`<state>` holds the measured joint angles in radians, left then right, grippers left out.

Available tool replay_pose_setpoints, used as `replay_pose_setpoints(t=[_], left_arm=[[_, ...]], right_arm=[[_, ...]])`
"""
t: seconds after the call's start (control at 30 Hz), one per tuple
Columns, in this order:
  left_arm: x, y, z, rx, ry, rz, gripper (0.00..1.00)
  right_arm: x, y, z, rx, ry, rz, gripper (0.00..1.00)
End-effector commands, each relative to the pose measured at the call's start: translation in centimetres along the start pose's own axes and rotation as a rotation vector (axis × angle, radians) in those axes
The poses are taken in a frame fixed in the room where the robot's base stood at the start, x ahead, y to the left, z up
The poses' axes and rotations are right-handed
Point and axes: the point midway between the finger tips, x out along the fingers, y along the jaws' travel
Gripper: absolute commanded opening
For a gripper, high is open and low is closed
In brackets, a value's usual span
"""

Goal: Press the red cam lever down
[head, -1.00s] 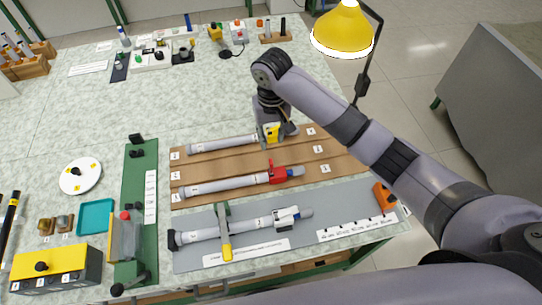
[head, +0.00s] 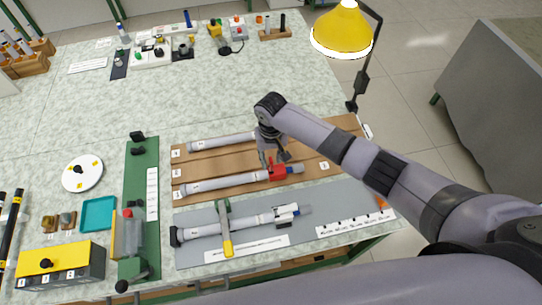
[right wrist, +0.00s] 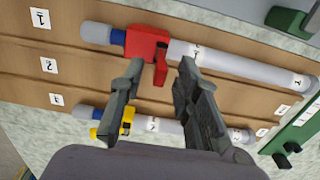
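The red cam (head: 278,173) sits around the right end of a grey rod (head: 225,183) lying on the brown board's front row. It also shows in the right wrist view (right wrist: 146,44), with its red lever (right wrist: 160,72) standing out from the block toward my gripper. My right gripper (head: 274,161) is just above and behind the red cam. In the right wrist view its two fingers (right wrist: 161,68) are apart, one on each side of the lever in the picture, with nothing between them gripped. Contact cannot be told. My left gripper is not in view.
A second rod (head: 220,142) with a yellow cam (right wrist: 126,122) lies behind. In front, a grey mat (head: 190,258) bears a rod with a white cam (head: 287,212) and a yellow-handled clamp (head: 227,245). A yellow lamp (head: 342,32) stands at the back right.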

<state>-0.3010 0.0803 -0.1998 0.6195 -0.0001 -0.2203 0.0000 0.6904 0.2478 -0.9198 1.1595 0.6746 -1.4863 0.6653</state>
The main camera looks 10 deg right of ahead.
Motion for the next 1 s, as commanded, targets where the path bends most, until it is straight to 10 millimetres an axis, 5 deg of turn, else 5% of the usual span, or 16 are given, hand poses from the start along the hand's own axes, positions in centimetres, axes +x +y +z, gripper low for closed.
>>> replay_pose_setpoints(t=[0.43,1.0], left_arm=[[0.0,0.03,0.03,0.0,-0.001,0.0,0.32],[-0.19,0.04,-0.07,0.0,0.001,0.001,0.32]], right_arm=[[-0.05,-0.01,-0.01,0.0,0.0,0.0,0.01],[-0.05,0.33,0.03,0.001,-0.001,-0.032,0.0]])
